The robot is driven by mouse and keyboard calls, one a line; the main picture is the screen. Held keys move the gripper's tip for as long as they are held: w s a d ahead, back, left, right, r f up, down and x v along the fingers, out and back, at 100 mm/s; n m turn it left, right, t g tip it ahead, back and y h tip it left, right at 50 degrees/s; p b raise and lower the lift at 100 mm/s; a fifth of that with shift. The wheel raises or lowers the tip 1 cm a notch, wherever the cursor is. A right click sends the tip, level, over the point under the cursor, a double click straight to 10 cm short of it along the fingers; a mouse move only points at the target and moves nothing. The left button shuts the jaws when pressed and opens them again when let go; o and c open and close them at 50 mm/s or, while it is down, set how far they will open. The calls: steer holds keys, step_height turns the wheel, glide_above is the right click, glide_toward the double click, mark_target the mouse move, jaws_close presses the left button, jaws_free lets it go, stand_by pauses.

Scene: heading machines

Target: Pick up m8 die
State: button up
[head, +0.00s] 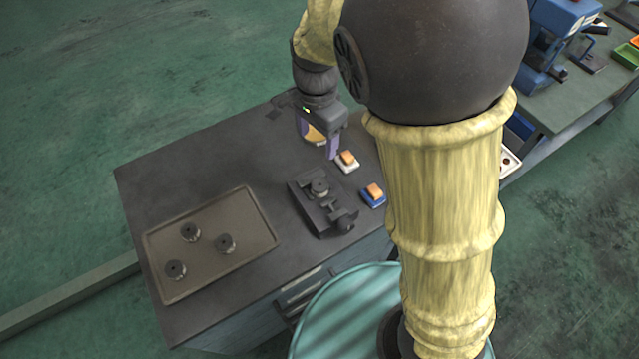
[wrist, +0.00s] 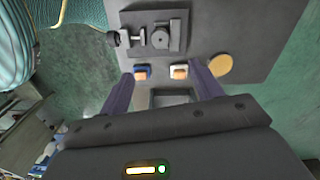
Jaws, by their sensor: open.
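Several dark round dies are in view, and no size marking is legible, so I cannot tell which is the m8 die. Three stand in a shallow brown tray (head: 205,275) in the head view: a back one (head: 189,232), a right one (head: 225,243) and a front one (head: 175,269). A similar round piece (head: 319,187) sits in a dark clamp fixture (head: 322,212), which the wrist view also shows (wrist: 135,45). My gripper (head: 318,142) is open above the bench behind the fixture, its purple fingers (wrist: 161,74) apart with nothing held. It is away from the tray.
A white block with an orange top (head: 347,162) and a blue one (head: 372,196) stand right of the fixture. A tan disc (wrist: 220,65) lies near my right finger in the wrist view. The dark bench top (head: 190,170) is clear behind the tray. A teal round surface (head: 345,310) stands in front.

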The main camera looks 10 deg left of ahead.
glide_above(319, 184)
steer(key=f, duration=1.2)
steer(key=shift+s+a+f+p, duration=0.15)
steer(key=shift+s+p, duration=0.1)
steer(key=shift+p, duration=0.15)
steer(key=f, duration=0.2)
steer(key=f+p, duration=0.1)
steer(key=f, duration=0.2)
steer(key=shift+w+d+f, duration=0.1)
steer(key=shift+w+d, duration=0.05)
steer(key=shift+d, duration=0.05)
steer(key=c, duration=1.3)
